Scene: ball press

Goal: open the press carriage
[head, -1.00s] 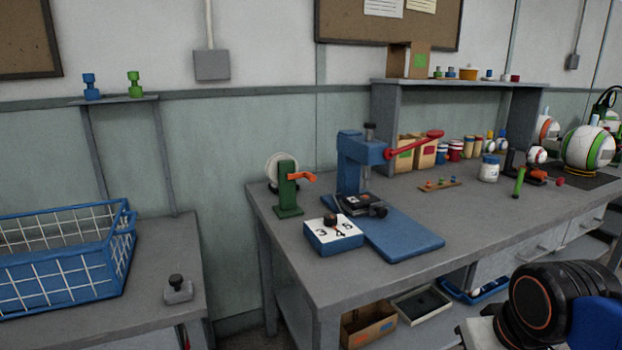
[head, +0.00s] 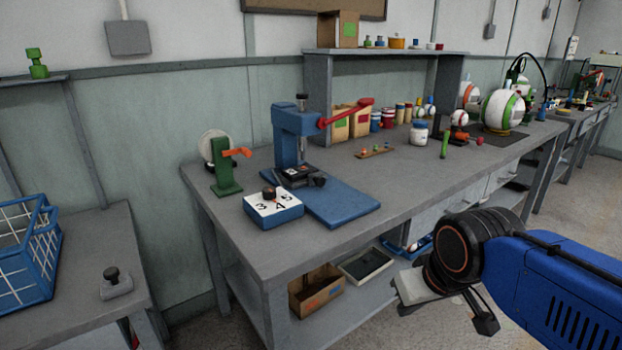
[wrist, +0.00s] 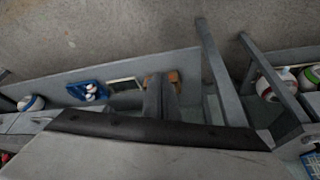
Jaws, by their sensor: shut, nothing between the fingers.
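The blue press (head: 288,140) stands on the workbench with its red lever (head: 345,112) pointing up and to the right. Its dark carriage (head: 298,174) sits low under the ram, on a blue base plate (head: 345,205), with a black knob (head: 318,181) at its right front. I cannot tell from here how far the carriage is out. My gripper is at the lower right of the head view, well apart from the press and in front of the bench. In the wrist view its fingers (wrist: 161,92) are together and empty, over the lower shelf. The press is not recognisable there.
A small peg board (head: 375,151) and a white jar (head: 418,133) are to the right. The bench's front right is clear.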

